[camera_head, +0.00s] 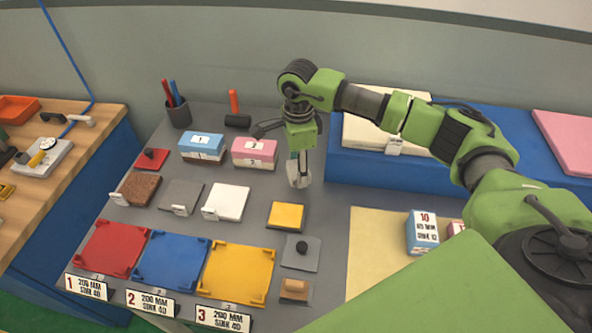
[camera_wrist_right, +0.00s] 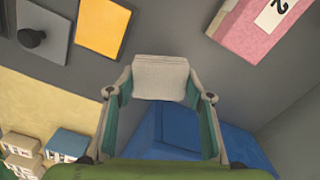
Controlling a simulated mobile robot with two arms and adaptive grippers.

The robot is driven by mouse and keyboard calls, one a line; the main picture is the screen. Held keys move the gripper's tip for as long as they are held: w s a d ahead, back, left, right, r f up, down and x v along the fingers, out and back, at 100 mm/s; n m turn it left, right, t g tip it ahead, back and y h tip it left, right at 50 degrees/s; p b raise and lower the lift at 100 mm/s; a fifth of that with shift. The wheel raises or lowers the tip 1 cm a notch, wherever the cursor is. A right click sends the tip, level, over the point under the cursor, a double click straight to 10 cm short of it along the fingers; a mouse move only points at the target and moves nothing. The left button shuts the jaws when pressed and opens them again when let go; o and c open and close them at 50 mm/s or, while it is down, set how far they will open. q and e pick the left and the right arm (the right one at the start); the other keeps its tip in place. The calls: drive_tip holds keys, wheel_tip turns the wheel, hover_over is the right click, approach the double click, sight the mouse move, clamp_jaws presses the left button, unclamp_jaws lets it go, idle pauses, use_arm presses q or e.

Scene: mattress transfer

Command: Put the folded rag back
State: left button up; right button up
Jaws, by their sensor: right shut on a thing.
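My right gripper (camera_head: 299,174) hangs down over the grey table (camera_head: 330,222), just behind the yellow square pad (camera_head: 286,216). It is shut on a pale, off-white folded rag (camera_head: 297,181). In the right wrist view the rag (camera_wrist_right: 162,76) shows as a flat block between the two fingertips. It looks held above the table; the height is hard to tell. The yellow pad (camera_wrist_right: 103,24) is apart from the rag in that view. My left gripper is not in view.
A pink box (camera_head: 254,152) and a blue box (camera_head: 203,147) stand left of the gripper. A blue platform (camera_head: 390,172) rises to the right. Red (camera_head: 112,248), blue (camera_head: 172,258) and yellow (camera_head: 237,275) trays lie in front. A grey pad with a black knob (camera_head: 301,254) lies nearer.

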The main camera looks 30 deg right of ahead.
drive_tip(key=shift+w+f, duration=0.45)
wheel_tip(320, 180, down, 3)
drive_tip(key=shift+w+p, duration=0.15)
drive_tip(key=shift+p, duration=0.85)
drive_tip(key=shift+f, duration=0.2)
drive_tip(key=shift+f, duration=0.1)
drive_tip(key=shift+f+b, duration=0.15)
drive_tip(key=shift+b, duration=0.15)
drive_tip(key=o, duration=0.9)
drive_tip(key=shift+o, duration=0.2)
